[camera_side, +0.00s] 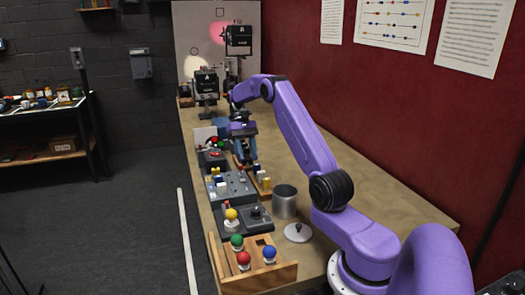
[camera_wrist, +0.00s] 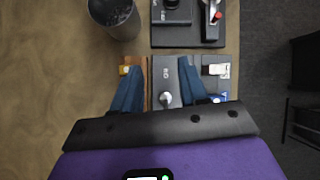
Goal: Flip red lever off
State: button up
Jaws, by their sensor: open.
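The red lever (camera_wrist: 217,15) shows in the wrist view at the top right, a metal lever with a red tip on a dark panel (camera_wrist: 188,40). In the side view the red lever (camera_side: 227,204) stands on the near dark panel (camera_side: 259,224), its lower part behind a yellow ball. My gripper (camera_side: 245,165) points down above the row of panels, farther back than the lever. In the wrist view my gripper (camera_wrist: 158,65) is open and empty, with its blue fingers apart over a grey panel with a silver knob (camera_wrist: 166,98). The lever is outside the fingers.
A metal pot (camera_side: 285,201) stands right of the panels, with its lid (camera_side: 297,232) on the table. A wooden box (camera_side: 258,272) with colored balls is at the near end. A grey switch panel (camera_side: 240,187) lies behind the dark one. Table to the right is largely clear.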

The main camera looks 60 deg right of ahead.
jog(key=s+a+r, duration=0.5)
jog(key=s, duration=0.3)
jog(key=shift+s+a, duration=0.15)
jog(key=shift+s, duration=0.1)
jog(key=shift+a+r, duration=0.1)
dwell(0.3)
jog(key=s+a+n+t+h, duration=0.25)
jog(key=a+n+h, duration=0.45)
jog(key=a, duration=1.1)
jog(key=s+a+f+n+t+y, duration=0.1)
jog(key=s+a+n, duration=0.3)
jog(key=s+n, duration=0.2)
jog(key=s+a+f+n+t+y, duration=0.1)
jog(key=s+a+n, duration=0.3)
jog(key=s, duration=0.6)
jog(key=f+n+t, duration=0.1)
jog(key=n, duration=0.1)
jog(key=shift+s+a+n+y, duration=0.3)
jog(key=shift+a, duration=0.1)
